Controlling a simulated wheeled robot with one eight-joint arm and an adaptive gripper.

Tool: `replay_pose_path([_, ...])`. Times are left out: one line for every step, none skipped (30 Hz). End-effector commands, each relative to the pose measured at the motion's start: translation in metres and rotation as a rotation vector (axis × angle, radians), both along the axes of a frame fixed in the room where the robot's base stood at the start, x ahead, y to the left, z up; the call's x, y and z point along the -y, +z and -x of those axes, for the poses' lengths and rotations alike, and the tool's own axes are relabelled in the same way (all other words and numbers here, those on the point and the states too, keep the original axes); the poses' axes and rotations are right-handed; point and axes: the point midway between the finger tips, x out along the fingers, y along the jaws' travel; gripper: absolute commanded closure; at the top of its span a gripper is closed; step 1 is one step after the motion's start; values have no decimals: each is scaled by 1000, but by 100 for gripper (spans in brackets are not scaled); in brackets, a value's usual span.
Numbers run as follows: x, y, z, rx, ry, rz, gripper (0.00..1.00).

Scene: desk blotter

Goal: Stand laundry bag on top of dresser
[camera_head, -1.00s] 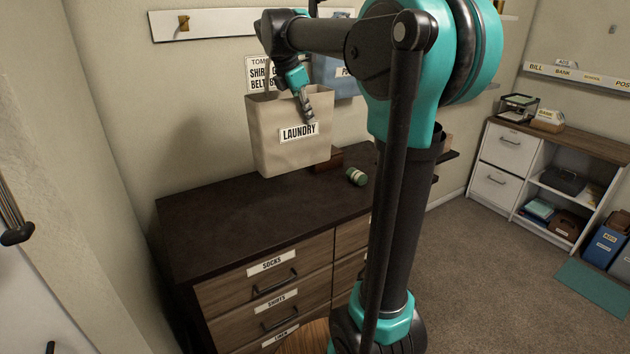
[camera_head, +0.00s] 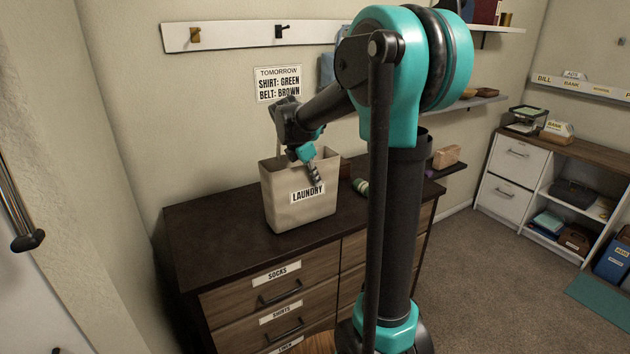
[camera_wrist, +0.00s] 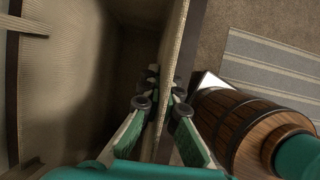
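The beige laundry bag (camera_head: 298,196) with a white "LAUNDRY" label is upright at the dresser top (camera_head: 215,225), near its middle. Its base appears to rest on the dark surface, though I cannot tell if a slight gap is left. My gripper (camera_head: 315,176) is at the bag's front rim, above the label. In the wrist view my gripper's fingers (camera_wrist: 160,100) lie on either side of the bag's wall (camera_wrist: 176,62), closed on it. The bag's open, empty-looking inside shows to the left there.
A sign (camera_head: 278,84) and a hook rail (camera_head: 245,35) are on the wall behind. The dresser top's left part is clear. A striped rug (camera_wrist: 270,70) shows on the floor.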

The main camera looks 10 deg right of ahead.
Motion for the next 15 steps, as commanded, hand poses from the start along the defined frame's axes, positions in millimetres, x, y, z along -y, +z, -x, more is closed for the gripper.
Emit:
replay_pose_path([0,-4,0,0,0,0,100])
replay_pose_path([0,-5,0,0,0,0,100])
replay_pose_path([0,-5,0,0,0,0,100])
replay_pose_path([0,-5,0,0,0,0,100])
replay_pose_path([0,-5,0,0,0,0,100])
replay_pose_path([0,-5,0,0,0,0,100])
replay_pose_path([0,-5,0,0,0,0,100])
replay_pose_path([0,-5,0,0,0,0,100])
replay_pose_path([0,-5,0,0,0,0,100])
replay_pose_path([0,-6,0,0,0,0,100])
replay_pose_path([0,-6,0,0,0,0,100])
replay_pose_path([0,-7,0,0,0,0,100])
replay_pose_path([0,-8,0,0,0,0,100])
replay_pose_path([0,-8,0,0,0,0,94])
replay_pose_path([0,-8,0,0,0,0,89])
